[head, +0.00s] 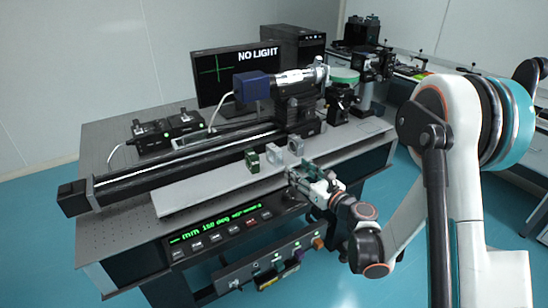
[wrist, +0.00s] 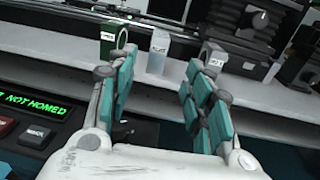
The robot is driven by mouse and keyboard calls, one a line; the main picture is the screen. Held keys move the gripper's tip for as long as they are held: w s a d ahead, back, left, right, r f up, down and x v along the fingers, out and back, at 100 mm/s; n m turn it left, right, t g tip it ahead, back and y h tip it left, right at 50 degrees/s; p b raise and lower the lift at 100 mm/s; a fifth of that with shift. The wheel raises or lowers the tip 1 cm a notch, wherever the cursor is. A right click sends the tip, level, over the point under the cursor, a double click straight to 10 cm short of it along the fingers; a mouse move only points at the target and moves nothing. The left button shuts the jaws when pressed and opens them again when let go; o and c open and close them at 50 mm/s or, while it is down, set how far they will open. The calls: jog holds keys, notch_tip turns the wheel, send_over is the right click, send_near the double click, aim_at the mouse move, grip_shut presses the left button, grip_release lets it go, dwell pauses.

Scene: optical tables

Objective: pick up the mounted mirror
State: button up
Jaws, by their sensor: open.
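Three small mounted optics stand in a row on a pale grey shelf strip (head: 205,188). One has a green mount (head: 252,161), one is pale and clear-looking (head: 273,154), and one is grey with a round opening (head: 296,145). I cannot tell for sure which is the mounted mirror. In the wrist view the green one (wrist: 112,36) is at left, the pale one (wrist: 158,50) in the middle, and the grey one (wrist: 212,56) at right, partly behind a finger. My gripper (head: 293,174) is open and empty in front of the row; its teal fingers (wrist: 159,78) frame the pale one.
A long black rail (head: 170,163) runs behind the strip, with a blue-ended camera assembly (head: 255,86) above it. A monitor (head: 222,75) reading NO LIGHT stands behind. A control panel (head: 215,232) with a green display is on the table's front. The strip's left part is clear.

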aim_at(279, 158)
jog(key=x, duration=0.8)
jog(key=shift+w+a+f, duration=0.1)
jog(key=shift+a+f, duration=0.05)
jog(key=shift+a, duration=0.05)
jog(key=b+x, duration=0.2)
jog(key=x, duration=0.2)
jog(key=shift+w+a+f, duration=0.2)
jog(key=shift+a, duration=0.1)
jog(key=shift+w+a+r, duration=0.1)
jog(key=shift+w+a, duration=0.05)
jog(key=shift+w, duration=0.15)
grip_shut()
